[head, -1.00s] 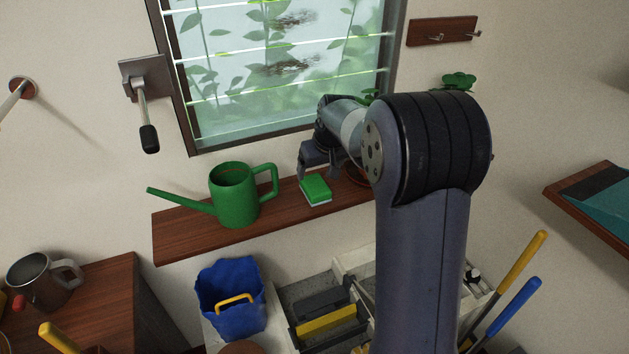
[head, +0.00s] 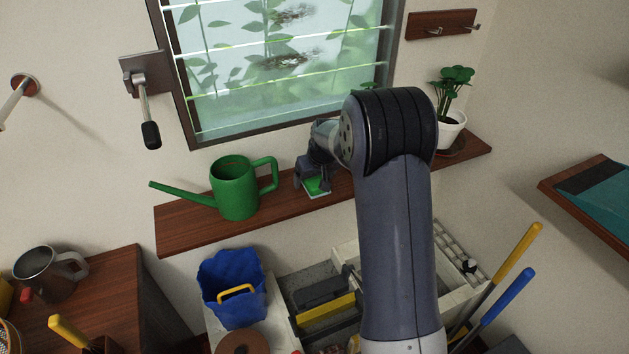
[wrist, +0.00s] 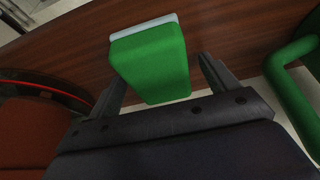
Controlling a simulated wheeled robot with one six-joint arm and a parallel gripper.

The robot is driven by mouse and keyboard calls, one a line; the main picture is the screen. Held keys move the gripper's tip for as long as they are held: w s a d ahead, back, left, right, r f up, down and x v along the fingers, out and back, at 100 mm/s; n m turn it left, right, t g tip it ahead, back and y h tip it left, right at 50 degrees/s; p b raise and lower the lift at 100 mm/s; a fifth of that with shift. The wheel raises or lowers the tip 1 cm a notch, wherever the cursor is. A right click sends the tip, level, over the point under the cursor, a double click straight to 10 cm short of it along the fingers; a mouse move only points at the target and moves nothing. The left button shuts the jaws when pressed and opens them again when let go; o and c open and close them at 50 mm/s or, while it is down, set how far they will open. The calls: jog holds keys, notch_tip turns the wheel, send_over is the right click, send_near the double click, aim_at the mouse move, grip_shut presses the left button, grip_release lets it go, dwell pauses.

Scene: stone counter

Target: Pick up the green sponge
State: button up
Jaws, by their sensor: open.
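The green sponge (head: 317,187) lies on the wooden shelf below the window, right of the green watering can (head: 236,190). Its pale underside shows at the edge in the wrist view, where the sponge (wrist: 152,62) fills the upper middle. My gripper (head: 314,186) is at the sponge, with a finger on each side of it in the head view. In the wrist view my gripper (wrist: 165,85) is open, its two fingers flanking the near part of the sponge. Whether either finger touches it I cannot tell.
The watering can's handle (wrist: 290,95) is close to the fingers at the right of the wrist view. A reddish-brown round thing (wrist: 30,125) is at the left there. A white potted plant (head: 450,125) stands at the shelf's right end. The window (head: 280,65) is behind.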

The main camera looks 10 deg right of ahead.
jog(key=shift+f+b, duration=0.2)
jog(key=shift+b, duration=0.1)
jog(key=c, duration=1.1)
jog(key=shift+r, duration=0.1)
